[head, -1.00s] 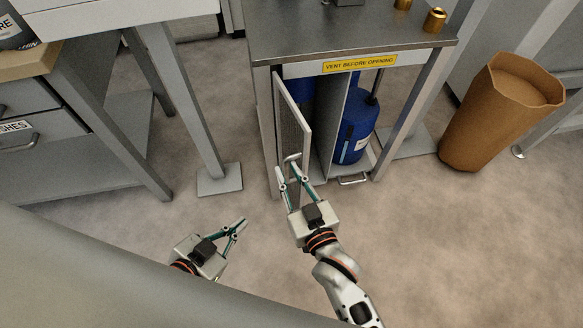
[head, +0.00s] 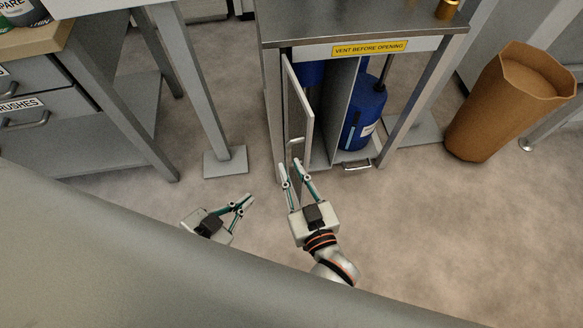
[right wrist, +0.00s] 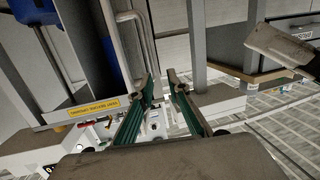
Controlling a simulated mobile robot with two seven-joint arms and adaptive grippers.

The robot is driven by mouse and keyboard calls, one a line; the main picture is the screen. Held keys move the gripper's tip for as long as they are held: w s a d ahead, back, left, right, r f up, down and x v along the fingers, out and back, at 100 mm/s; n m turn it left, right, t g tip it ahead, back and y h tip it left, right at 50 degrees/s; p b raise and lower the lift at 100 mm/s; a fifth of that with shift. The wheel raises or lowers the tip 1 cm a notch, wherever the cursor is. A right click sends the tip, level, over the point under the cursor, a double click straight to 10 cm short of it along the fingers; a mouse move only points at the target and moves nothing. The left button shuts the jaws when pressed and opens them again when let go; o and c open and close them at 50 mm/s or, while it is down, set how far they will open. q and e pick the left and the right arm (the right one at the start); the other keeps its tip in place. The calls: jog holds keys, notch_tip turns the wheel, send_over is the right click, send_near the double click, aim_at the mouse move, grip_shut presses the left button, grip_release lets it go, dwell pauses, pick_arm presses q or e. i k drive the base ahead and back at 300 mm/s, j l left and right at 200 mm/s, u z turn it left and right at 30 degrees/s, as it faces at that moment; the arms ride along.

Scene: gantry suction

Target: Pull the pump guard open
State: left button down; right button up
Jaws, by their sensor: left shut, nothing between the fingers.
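The pump guard is a grey framed door (head: 303,118) on the cabinet under the steel-topped bench. It stands ajar, swung out at the left of the opening. Its bar handle (head: 295,141) is on the face turned toward me, and a bar handle also shows in the right wrist view (right wrist: 147,42). My right gripper (head: 291,166) is just below the handle with its fingers apart; the right wrist view shows a gap between its fingertips (right wrist: 161,77). I see no clear grip on the handle. My left gripper (head: 249,199) is shut and empty, low to the left, clear of the guard.
A blue container (head: 362,120) stands in the right compartment above a low handle (head: 358,167). A yellow "vent before opening" label (head: 369,48) is on the bench front. A brown bin (head: 512,100) stands right. A table leg (head: 190,80) rises at left. Floor at front right is clear.

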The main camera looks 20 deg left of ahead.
aim_at(290, 79)
jog(key=k+j, duration=0.15)
jog(key=j, duration=0.15)
jog(key=k+j+u, duration=0.1)
jog(key=j, duration=0.25)
jog(key=k+j, duration=0.1)
jog(key=j, duration=0.2)
jog(key=k+j+u, duration=0.15)
jog(key=j, duration=0.2)
